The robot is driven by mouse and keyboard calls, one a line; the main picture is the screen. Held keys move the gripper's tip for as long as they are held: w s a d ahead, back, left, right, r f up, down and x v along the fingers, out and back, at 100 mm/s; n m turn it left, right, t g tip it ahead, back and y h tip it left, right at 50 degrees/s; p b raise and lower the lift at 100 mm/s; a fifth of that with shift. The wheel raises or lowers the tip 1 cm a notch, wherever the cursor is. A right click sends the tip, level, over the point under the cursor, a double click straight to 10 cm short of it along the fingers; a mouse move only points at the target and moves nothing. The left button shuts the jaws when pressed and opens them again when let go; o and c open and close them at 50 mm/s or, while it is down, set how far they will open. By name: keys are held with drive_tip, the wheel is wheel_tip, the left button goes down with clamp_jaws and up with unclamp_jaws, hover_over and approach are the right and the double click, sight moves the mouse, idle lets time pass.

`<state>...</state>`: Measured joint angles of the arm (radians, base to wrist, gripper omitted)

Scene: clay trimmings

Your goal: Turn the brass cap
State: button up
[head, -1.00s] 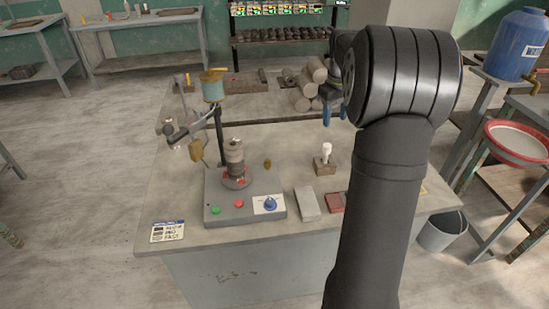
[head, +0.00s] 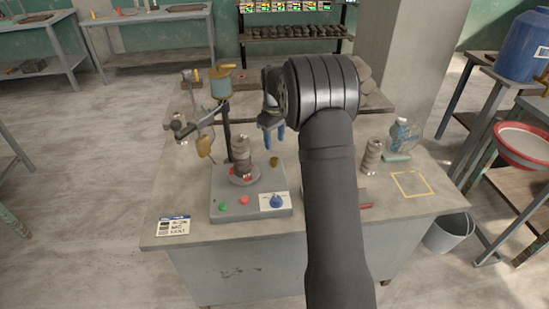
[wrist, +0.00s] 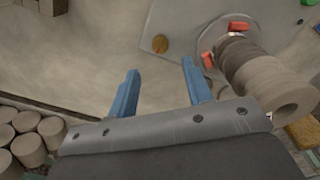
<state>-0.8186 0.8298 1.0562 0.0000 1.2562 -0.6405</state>
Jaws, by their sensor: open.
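The brass cap (head: 274,161) is a small brownish-gold piece beside the grey wheel unit, right of the clay stack. In the wrist view the cap (wrist: 160,44) looks round and sits just beyond the gap between my fingertips. My gripper (head: 273,138) has blue fingers pointing down, above the cap in the head view. In the wrist view my gripper (wrist: 160,68) is open with nothing between its fingers. I cannot tell its exact height over the cap.
A grey clay stack (head: 241,152) stands on the wheel unit (head: 217,206), held by red clamps (wrist: 208,60). A blue-grey can (head: 220,85) on a post stands to the left. A ringed clay piece (head: 371,157) and a yellow square outline (head: 412,184) are at the right.

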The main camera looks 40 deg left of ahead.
sight(275, 158)
wheel_tip(275, 158, down, 9)
drive_tip(key=shift+r, duration=0.1)
idle(0.3)
drive_tip(key=c, duration=1)
